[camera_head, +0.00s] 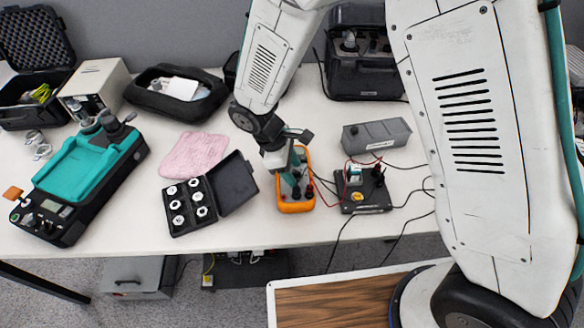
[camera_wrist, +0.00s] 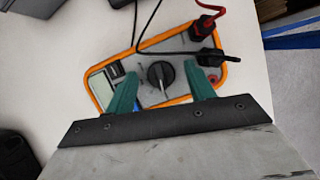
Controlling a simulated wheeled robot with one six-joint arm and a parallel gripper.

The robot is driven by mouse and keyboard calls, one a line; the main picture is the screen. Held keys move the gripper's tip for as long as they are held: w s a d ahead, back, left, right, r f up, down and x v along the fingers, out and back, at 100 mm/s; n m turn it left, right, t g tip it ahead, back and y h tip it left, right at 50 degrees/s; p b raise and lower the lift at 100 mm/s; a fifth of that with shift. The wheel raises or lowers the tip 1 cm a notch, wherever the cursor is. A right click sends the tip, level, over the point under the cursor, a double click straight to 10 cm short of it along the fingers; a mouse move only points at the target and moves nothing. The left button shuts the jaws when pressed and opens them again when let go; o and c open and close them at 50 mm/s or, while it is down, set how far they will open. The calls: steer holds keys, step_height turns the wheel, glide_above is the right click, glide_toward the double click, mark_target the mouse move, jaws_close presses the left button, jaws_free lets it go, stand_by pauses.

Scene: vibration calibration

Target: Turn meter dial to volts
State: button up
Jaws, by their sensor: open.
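The meter (camera_head: 296,207) has an orange rim and lies on the white table, mostly under my gripper in the head view. In the wrist view the meter's grey face (camera_wrist: 180,42) shows, with a round black dial (camera_wrist: 160,74) near its middle. Red and black lead plugs (camera_wrist: 204,40) sit at its right end, and a display (camera_wrist: 101,86) is at its left. My gripper (camera_wrist: 161,92) is open, with one green finger on each side of the dial. I cannot tell whether the fingers touch the dial or the meter face. The dial's markings are too small to read.
A small black board with leads (camera_head: 363,190) stands right of the meter. A black case of white knobs (camera_head: 192,205) lies open to the left, beside a pink cloth (camera_head: 195,154). A grey box (camera_head: 376,135) is behind. A black cable crosses above the dial in the wrist view.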

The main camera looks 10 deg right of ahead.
steer(key=c, duration=1)
steer(key=shift+m, duration=0.3)
steer(key=m, duration=0.1)
steer(key=m+g, duration=0.1)
steer(key=m, duration=0.1)
steer(key=shift+w+m+g+y, duration=0.15)
steer(key=shift+m+g+y, duration=0.15)
steer(key=shift+d+m+g+y, duration=0.1)
steer(key=shift+m+g+y, duration=0.35)
steer(key=shift+m, duration=1.35)
steer(key=o, duration=1)
